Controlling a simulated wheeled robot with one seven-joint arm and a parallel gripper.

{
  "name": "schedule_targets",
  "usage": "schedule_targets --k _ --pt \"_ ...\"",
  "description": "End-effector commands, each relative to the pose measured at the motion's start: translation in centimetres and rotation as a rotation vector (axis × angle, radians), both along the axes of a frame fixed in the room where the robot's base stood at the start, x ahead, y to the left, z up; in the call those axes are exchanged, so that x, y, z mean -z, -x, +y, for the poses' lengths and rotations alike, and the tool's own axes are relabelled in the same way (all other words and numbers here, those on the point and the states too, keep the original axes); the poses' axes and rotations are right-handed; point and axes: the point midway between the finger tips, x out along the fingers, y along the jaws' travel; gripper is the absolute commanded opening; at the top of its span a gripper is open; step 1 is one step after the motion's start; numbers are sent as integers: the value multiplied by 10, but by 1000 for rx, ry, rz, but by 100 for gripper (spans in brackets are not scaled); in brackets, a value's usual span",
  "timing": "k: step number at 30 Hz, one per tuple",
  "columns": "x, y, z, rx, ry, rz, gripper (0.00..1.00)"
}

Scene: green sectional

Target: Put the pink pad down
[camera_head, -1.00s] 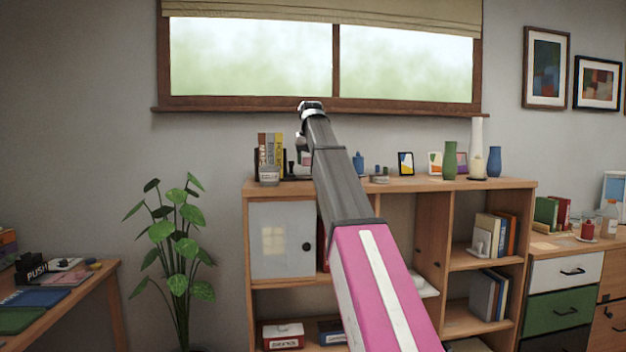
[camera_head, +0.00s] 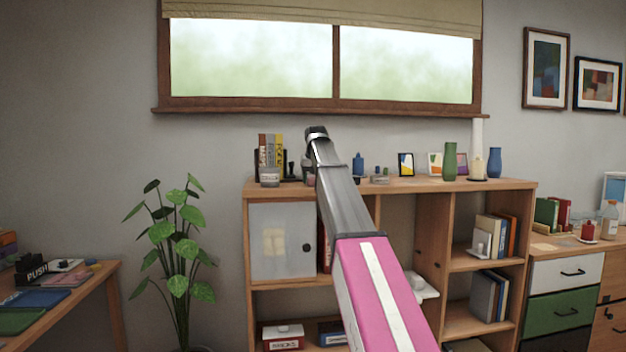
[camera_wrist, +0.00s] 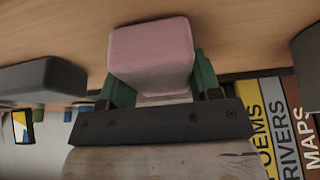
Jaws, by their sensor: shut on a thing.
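The pink pad (camera_wrist: 150,52) is a small pale pink block with rounded edges. In the wrist view it sits between the green fingers of my gripper (camera_wrist: 155,80), which is shut on it. The wooden top of the shelf unit (camera_wrist: 230,25) fills the upper part of this inverted view, close to the pad. I cannot tell whether the pad touches it. In the head view my gripper (camera_head: 309,173) is low over the shelf top (camera_head: 420,187), just right of the books. It is small and mostly hidden there, and the pad is not clear.
Upright books (camera_head: 270,155) stand left of my gripper; they also show in the wrist view (camera_wrist: 285,125). Grey blocks lie on either side, left (camera_wrist: 45,75) and right (camera_wrist: 308,55). A blue bottle (camera_head: 358,164), small frame (camera_head: 405,164) and green vase (camera_head: 450,162) stand further right.

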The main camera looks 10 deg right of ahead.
Motion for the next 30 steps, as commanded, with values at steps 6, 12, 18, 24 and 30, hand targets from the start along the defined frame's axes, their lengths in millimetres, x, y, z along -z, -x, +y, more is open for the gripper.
schedule_targets --k 6,12,18,24,30 --pt "2 0 0 0 0 0 68" --pt "2 0 0 0 0 0 83" --pt "-1 0 0 0 0 0 83" --pt "-24 9 0 0 0 -2 83" --pt "-63 25 0 0 0 -2 83"
